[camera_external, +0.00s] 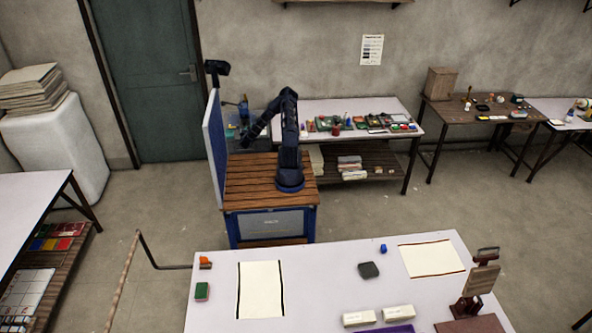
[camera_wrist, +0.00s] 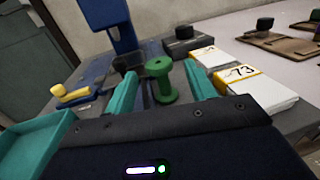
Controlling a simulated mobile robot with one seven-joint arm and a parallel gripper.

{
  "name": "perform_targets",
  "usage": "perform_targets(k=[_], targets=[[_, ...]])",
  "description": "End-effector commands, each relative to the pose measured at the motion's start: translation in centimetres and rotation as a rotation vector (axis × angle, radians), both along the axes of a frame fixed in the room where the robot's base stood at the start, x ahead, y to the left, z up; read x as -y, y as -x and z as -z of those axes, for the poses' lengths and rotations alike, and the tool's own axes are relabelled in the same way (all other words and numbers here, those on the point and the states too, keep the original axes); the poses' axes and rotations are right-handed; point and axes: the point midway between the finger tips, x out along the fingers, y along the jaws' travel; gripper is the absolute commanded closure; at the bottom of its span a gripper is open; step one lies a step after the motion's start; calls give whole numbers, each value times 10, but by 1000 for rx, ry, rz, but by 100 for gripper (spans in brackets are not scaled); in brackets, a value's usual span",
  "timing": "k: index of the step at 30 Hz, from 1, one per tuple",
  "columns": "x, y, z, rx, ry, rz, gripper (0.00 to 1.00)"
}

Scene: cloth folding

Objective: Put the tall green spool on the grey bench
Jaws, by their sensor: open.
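A green spool (camera_wrist: 159,83) with wide end flanges stands upright on a dark grey surface in the wrist view. My gripper (camera_wrist: 160,70) is open, with its teal fingers on either side of the spool in the picture. I cannot tell whether they touch it. In the external view my gripper (camera_external: 243,143) reaches down to the left of the arm, by a grey-topped surface (camera_external: 232,116) behind the wooden-topped cart. The spool is not clear there. Several tables have pale or grey tops, and I cannot tell which one is the grey bench.
White boxes (camera_wrist: 256,88) marked with numbers lie right of the spool. A teal tray (camera_wrist: 35,145) and a yellow-handled thing (camera_wrist: 72,94) are at the left. A blue panel (camera_external: 214,145) stands beside the cart. A pale table (camera_external: 320,265) with bare areas is in front.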

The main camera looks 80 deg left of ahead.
Motion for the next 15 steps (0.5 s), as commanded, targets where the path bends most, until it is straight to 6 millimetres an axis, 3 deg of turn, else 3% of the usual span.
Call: perform_targets(k=[6, 15], targets=[[-25, -6, -1, 1, 0, 0, 45], [-29, -6, -1, 0, 1, -1, 45]])
